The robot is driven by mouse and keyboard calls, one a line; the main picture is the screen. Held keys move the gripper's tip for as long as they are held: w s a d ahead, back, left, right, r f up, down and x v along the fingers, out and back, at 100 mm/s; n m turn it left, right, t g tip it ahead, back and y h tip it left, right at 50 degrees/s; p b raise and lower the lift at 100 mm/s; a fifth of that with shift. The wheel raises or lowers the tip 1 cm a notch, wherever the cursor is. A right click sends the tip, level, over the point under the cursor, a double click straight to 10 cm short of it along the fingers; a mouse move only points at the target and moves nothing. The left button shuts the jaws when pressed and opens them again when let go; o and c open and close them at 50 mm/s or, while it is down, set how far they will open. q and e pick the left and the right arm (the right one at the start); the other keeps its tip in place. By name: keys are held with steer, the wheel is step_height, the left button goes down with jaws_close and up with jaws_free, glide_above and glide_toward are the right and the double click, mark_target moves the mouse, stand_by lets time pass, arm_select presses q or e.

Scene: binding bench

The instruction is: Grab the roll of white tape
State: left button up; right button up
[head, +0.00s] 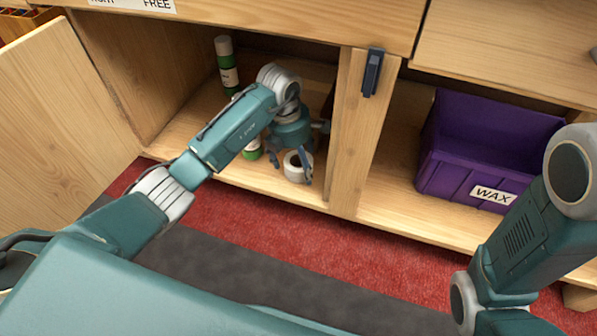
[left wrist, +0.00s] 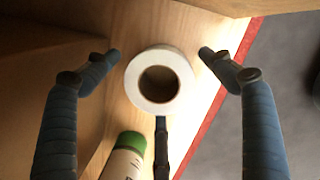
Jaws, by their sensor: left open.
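The roll of white tape (head: 293,173) lies on the floor of the open cabinet, near its front edge. In the left wrist view the roll (left wrist: 183,76) shows from above as a white ring with a dark hole. My left gripper (head: 290,165) reaches down into the cabinet at the roll. In the left wrist view the left gripper (left wrist: 159,65) is open, with fingers on both sides of the roll and a third finger below it. Gaps show between the side fingers and the roll. My right gripper is out of view.
A green bottle (head: 224,50) with a white label stands at the back of the cabinet. Another green and white bottle (left wrist: 124,155) is close beside the gripper. A purple WAX bin (head: 478,185) sits right of the divider (head: 351,150). The cabinet door (head: 50,130) hangs open at left.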

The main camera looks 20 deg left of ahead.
arm_select(q)
steer(key=shift+f, duration=0.45)
steer(key=shift+r, duration=0.1)
steer(key=shift+c, duration=0.3)
steer(key=c, duration=1.2)
steer(key=shift+o, duration=0.2)
